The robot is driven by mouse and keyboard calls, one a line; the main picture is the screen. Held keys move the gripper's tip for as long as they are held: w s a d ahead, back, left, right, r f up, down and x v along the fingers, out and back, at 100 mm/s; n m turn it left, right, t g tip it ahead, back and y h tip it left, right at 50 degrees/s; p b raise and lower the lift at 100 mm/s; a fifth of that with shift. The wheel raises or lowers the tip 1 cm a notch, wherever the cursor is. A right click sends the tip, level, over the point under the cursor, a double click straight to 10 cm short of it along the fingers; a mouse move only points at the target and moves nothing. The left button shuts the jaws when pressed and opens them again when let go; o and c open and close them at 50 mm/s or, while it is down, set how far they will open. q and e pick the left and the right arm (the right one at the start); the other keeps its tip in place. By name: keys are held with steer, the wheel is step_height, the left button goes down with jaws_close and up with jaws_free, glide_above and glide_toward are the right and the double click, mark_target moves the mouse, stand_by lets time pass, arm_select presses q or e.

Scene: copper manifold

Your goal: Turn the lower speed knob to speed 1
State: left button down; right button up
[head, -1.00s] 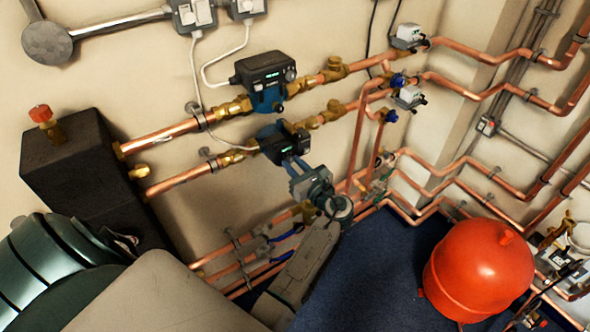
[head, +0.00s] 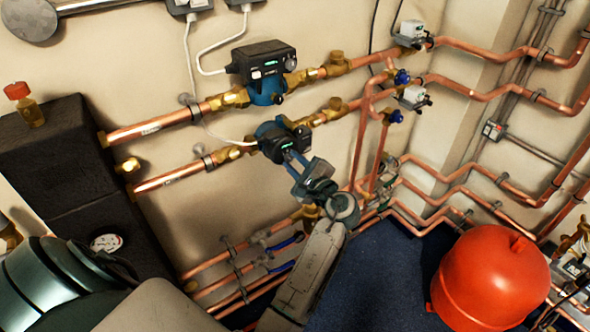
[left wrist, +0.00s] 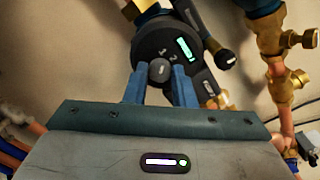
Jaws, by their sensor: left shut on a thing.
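The lower pump (head: 275,137) sits on the lower copper pipe, with a dark round face and a small lit display. In the left wrist view, its face (left wrist: 150,43) has small pale marks beside the knob and a lit display. The lower speed knob (left wrist: 159,71) is a small grey knob between the two blue fingers of my left gripper (left wrist: 160,84). The gripper is shut on it; the fingers hide its sides. In the head view, my left gripper (head: 291,159) reaches the pump's face from below right. My right gripper is not in view.
An upper pump (head: 264,70) with a black control box sits on the pipe above. Copper pipes and brass valves surround the lower pump. A red vessel (head: 492,280) stands at lower right, and a black block (head: 55,155) is at left. Blue floor (head: 380,270) lies below.

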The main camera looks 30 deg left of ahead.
arm_select(q)
steer(key=shift+n+b, duration=0.35)
steer(key=shift+n, duration=0.15)
steer(key=shift+r+n, duration=0.15)
steer(key=shift+n, duration=0.15)
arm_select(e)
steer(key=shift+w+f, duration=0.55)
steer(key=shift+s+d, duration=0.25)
arm_select(q)
steer(key=c, duration=1.3)
jaws_free()
steer(key=shift+c, duration=0.2)
steer(key=shift+o, duration=0.7)
steer(key=shift+w+a, duration=0.15)
steer(key=shift+d+f, duration=0.2)
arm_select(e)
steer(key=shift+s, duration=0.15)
